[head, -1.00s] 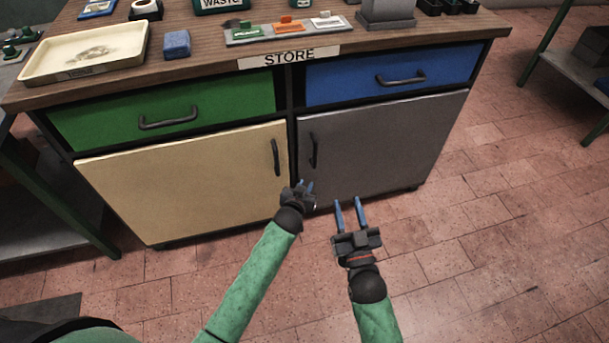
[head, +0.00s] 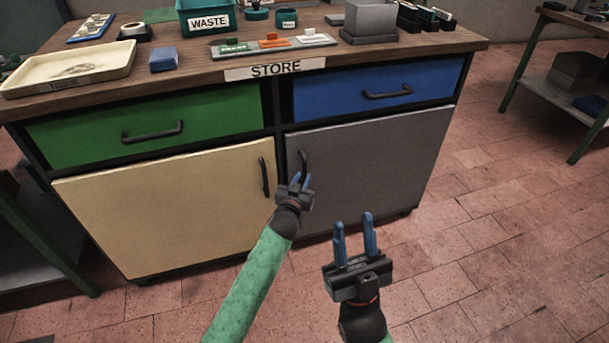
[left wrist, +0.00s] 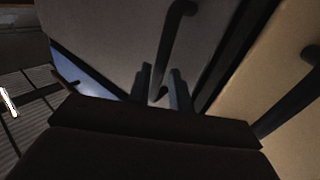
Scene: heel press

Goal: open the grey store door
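The grey store door (head: 375,155) is closed at the lower right of the cabinet. Its dark upright handle (head: 303,160) is near the door's left edge. My left gripper (head: 300,180) is at the lower end of this handle and partly covers it. In the left wrist view the handle (left wrist: 174,40) runs down toward the gap between the fingers of my left gripper (left wrist: 160,82), which stand apart. I cannot tell whether they touch it. My right gripper (head: 355,228) is open and empty, in front of and below the grey door.
A cream door (head: 170,210) with its own handle is left of the grey one. A green drawer (head: 145,127) and a blue drawer (head: 375,90) are above. The worktop carries a tray (head: 70,68) and a waste bin (head: 207,18). Brick floor (head: 480,240) is clear at right.

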